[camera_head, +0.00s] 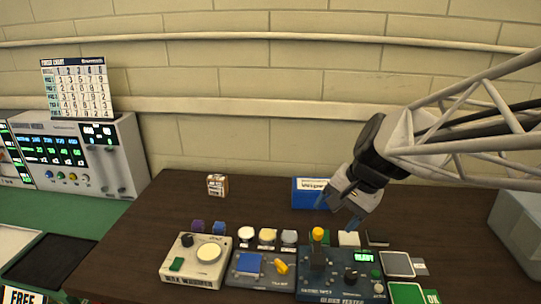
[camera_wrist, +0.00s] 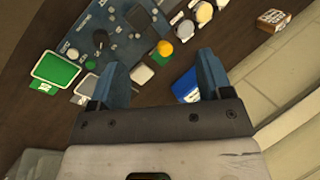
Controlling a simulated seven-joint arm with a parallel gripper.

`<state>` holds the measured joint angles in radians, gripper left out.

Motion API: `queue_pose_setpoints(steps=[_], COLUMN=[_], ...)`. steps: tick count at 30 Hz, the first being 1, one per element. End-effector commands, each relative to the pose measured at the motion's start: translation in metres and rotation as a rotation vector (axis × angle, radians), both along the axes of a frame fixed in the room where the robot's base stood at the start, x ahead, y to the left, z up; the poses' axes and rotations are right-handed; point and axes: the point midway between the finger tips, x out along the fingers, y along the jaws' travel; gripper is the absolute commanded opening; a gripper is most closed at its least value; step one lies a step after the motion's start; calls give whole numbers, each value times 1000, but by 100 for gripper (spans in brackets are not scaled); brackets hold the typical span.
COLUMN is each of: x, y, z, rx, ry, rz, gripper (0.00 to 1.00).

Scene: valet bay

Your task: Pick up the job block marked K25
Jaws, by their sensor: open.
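I cannot read the mark K25 on anything in either view. A small brown-and-white block (camera_head: 217,185) with dark print stands on the dark table near the wall; it also shows at the top right in the wrist view (camera_wrist: 272,20). A purple block (camera_head: 198,226) and a blue block (camera_head: 219,228) sit behind the grey device. A small white block (camera_head: 348,239) is beside the yellow knob. My gripper (camera_head: 347,208) is open and empty above the table, right of the blue box. Its two blue fingers stand apart in the wrist view (camera_wrist: 162,62).
A blue box (camera_head: 308,194) with a white label stands near my gripper. A grey device (camera_head: 195,262) and a blue tester (camera_head: 340,275) line the front, with several round knobs behind. A green-framed pad (camera_head: 406,293) lies at front right. The table's back left is mostly clear.

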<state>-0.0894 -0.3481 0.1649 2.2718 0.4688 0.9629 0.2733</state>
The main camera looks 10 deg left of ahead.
Motion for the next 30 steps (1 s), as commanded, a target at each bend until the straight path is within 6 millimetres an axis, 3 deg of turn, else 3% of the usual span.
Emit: queue_pose_setpoints(steps=[14, 30], x=[109, 225], y=[85, 188], z=[-16, -61], rx=[265, 528], ry=[206, 484], rz=[-238, -514], gripper=[72, 72])
